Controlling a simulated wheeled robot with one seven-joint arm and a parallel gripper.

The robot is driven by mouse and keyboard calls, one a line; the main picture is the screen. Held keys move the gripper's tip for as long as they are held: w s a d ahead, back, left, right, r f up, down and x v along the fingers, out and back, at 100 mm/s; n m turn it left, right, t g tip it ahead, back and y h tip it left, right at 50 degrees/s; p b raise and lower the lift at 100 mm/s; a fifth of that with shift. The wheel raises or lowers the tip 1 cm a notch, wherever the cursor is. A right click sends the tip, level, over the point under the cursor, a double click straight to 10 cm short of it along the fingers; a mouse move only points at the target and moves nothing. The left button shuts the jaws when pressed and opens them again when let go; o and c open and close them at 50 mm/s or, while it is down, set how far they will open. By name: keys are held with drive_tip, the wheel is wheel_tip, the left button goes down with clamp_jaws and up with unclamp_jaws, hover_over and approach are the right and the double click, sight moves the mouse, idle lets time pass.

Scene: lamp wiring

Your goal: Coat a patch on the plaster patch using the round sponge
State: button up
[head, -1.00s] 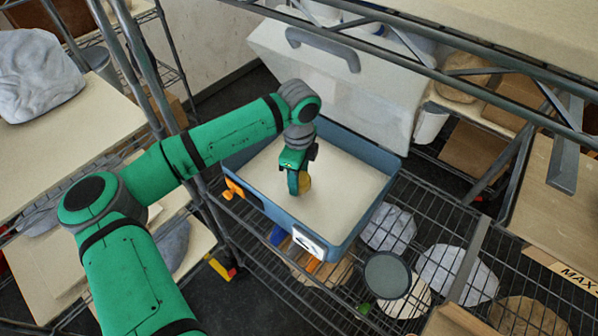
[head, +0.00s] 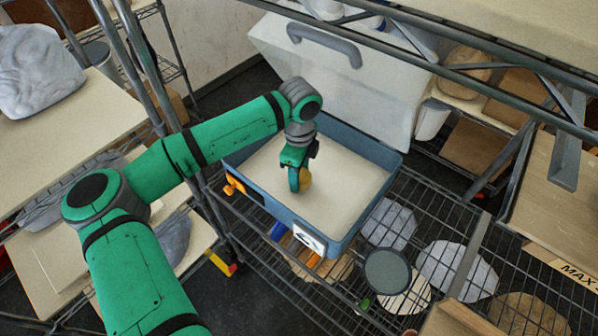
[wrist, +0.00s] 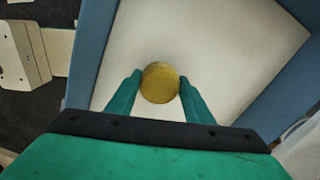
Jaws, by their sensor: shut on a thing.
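The round sponge (wrist: 160,83) is a yellow disc held between the two green fingers of my gripper (wrist: 159,86) in the wrist view. In the head view the sponge (head: 305,179) shows beside the fingers of my gripper (head: 298,182). The pale plaster surface (head: 340,195) fills the inside of a blue open box (head: 347,239). It also shows behind the sponge in the wrist view (wrist: 225,50). My gripper points down over the left middle of this surface. I cannot tell whether the sponge touches it. No coated mark is distinguishable on the pale surface.
A raised white lid (head: 335,85) with a grey handle stands behind the box. The box's blue walls surround the pale surface. An orange latch (head: 233,186) sticks out at its left. A wire shelf with a dark round dish (head: 387,272) lies in front, and metal rails cross above.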

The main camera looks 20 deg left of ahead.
drive_tip(key=shift+f, duration=0.35)
drive_tip(key=shift+w+a+f, duration=0.1)
drive_tip(key=shift+w+f, duration=0.1)
drive_tip(key=shift+f, duration=0.1)
